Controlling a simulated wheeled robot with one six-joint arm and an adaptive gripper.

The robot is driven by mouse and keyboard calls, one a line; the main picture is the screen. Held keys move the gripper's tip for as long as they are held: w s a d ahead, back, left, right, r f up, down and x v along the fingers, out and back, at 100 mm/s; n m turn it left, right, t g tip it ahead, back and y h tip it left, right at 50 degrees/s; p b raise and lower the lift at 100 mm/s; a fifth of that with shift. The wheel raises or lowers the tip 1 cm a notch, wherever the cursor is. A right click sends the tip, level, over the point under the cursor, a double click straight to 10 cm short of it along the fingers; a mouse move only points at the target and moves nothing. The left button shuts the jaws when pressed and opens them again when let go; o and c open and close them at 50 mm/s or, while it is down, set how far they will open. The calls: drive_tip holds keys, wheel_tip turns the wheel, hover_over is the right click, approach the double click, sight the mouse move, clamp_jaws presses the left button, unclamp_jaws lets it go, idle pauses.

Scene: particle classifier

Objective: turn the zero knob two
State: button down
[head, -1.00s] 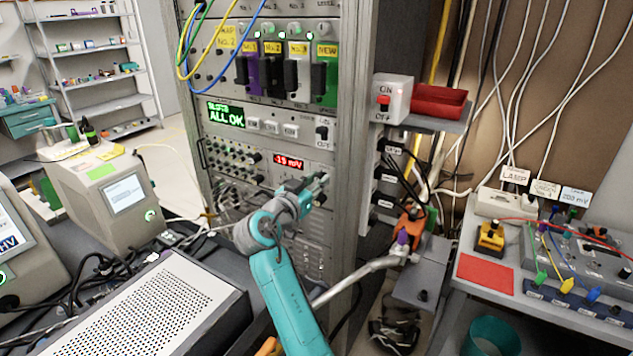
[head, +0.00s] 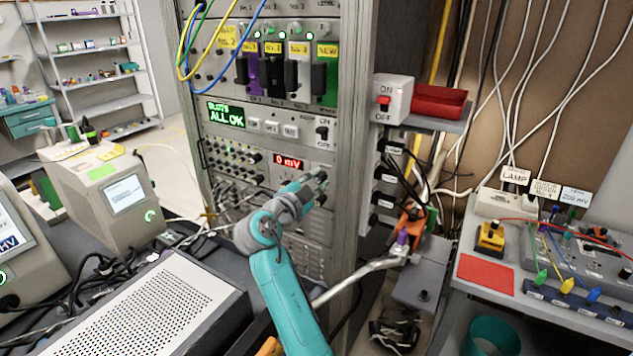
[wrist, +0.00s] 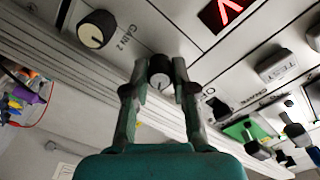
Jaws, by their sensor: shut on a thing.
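My gripper (wrist: 160,88) is shut on a small dark round knob with a pale face (wrist: 160,72) in the wrist view, with one finger on each side of it. Its label is not readable, so I cannot confirm its name. In the head view my gripper (head: 318,182) reaches the rack panel just below and right of a red display (head: 288,162) reading 0 mV. The gripped knob is hidden there. Part of the red display also shows at the top of the wrist view (wrist: 226,10).
A knob labelled GAIN 2 (wrist: 97,29) sits close to the left finger in the wrist view. A TEST button (wrist: 277,66) is to the right. A green display (head: 227,115) on the rack reads ALL OK. A perforated-top box (head: 160,310) stands in front.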

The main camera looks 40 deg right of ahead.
drive_tip(key=shift+m, duration=0.3)
drive_tip(key=shift+f, duration=0.1)
drive_tip(key=c, duration=1.2)
unclamp_jaws()
drive_tip(key=shift+a, duration=0.15)
drive_tip(key=v, duration=1.1)
drive_tip(key=shift+s+a, duration=0.15)
drive_tip(key=shift+a, duration=0.25)
